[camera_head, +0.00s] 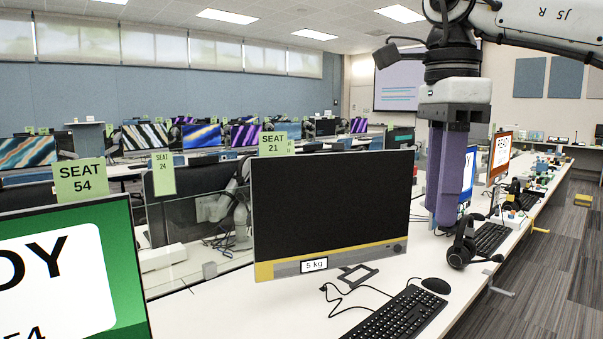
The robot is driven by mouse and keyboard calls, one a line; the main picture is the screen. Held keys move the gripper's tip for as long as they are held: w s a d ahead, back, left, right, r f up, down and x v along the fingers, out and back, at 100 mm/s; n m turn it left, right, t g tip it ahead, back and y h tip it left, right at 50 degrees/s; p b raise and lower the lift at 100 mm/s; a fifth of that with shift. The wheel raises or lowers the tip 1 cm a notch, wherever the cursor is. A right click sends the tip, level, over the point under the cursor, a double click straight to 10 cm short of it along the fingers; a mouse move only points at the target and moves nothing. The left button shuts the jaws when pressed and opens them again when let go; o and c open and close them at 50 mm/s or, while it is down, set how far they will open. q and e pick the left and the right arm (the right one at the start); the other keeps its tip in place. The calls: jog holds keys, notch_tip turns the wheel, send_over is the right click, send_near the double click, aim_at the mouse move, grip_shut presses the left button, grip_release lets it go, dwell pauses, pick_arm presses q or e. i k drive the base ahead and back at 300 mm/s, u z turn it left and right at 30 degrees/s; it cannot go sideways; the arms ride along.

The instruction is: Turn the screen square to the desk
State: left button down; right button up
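The screen (330,205) is a black, blank monitor in the middle of the head view, with a yellow and grey lower edge and a "5 kg" label (314,266). It stands upright on a dark stand foot (358,275) on the white desk (235,310). Its left edge looks taller than its right, and its lower edge slopes up to the right. My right gripper (446,218) points down with purple fingers just right of the screen's right edge. Contact is not visible, and the finger gap is unclear. My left gripper is not in view.
A keyboard (398,315), mouse (435,285) and cable lie in front of the screen. A black headset (462,245) stands on the desk just right of my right gripper. A green-and-white monitor (75,270) fills the lower left. A clear divider runs behind the screen.

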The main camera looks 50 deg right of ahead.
aim_at(311, 214)
jog(key=u, duration=2.6)
jog(key=k, duration=2.9)
jog(key=z, duration=1.7)
jog(key=i, duration=1)
